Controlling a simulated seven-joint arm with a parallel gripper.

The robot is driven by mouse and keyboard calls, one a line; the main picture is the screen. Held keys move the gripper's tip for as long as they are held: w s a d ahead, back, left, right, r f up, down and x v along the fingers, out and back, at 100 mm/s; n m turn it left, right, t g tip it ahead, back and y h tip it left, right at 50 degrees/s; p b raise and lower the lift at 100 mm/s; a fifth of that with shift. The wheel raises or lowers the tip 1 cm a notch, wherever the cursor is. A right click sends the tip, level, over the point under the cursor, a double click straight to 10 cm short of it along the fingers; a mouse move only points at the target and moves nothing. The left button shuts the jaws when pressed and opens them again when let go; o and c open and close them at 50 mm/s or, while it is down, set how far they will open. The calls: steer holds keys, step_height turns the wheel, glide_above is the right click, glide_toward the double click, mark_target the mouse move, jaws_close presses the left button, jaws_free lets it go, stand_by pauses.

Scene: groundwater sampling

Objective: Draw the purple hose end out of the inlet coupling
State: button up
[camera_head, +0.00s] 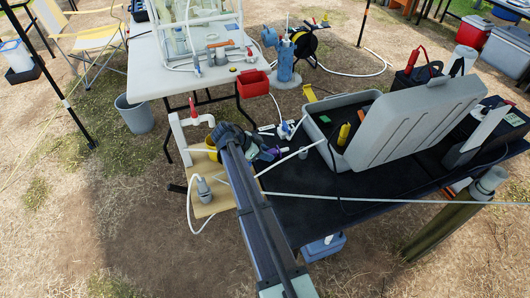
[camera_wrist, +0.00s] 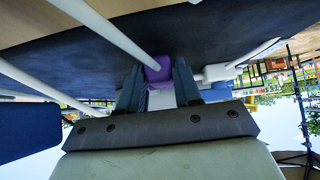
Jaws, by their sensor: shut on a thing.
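The purple hose end (camera_wrist: 158,68) sits between the two fingers of my gripper (camera_wrist: 158,88) in the wrist view, and the fingers are shut on it. A white hose (camera_wrist: 105,25) runs from it toward the upper left of that view. A pale block-like part (camera_wrist: 161,98) shows just beyond the purple piece between the fingers; I cannot tell whether it is the inlet coupling or whether they touch. In the head view the purple piece (camera_head: 268,154) shows small beside my gripper (camera_head: 258,151), over the left end of the dark table. My arm hides part of this area.
The dark-topped table (camera_head: 310,207) carries an open grey case (camera_head: 408,125) to the right. A small white-and-blue device (camera_head: 287,129) stands close behind my gripper. A wooden board with a white pipe stand and red valve (camera_head: 193,112) is at left. White hoses cross nearby.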

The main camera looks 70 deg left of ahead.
steer(key=shift+s+d+f, duration=0.1)
steer(key=shift+s+f, duration=0.15)
steer(key=shift+f, duration=0.55)
steer(key=o, duration=1)
steer(key=shift+s+r, duration=0.1)
steer(key=shift+s, duration=0.05)
steer(key=v, duration=0.5)
steer(key=w+r+v, duration=0.1)
steer(key=v, duration=0.2)
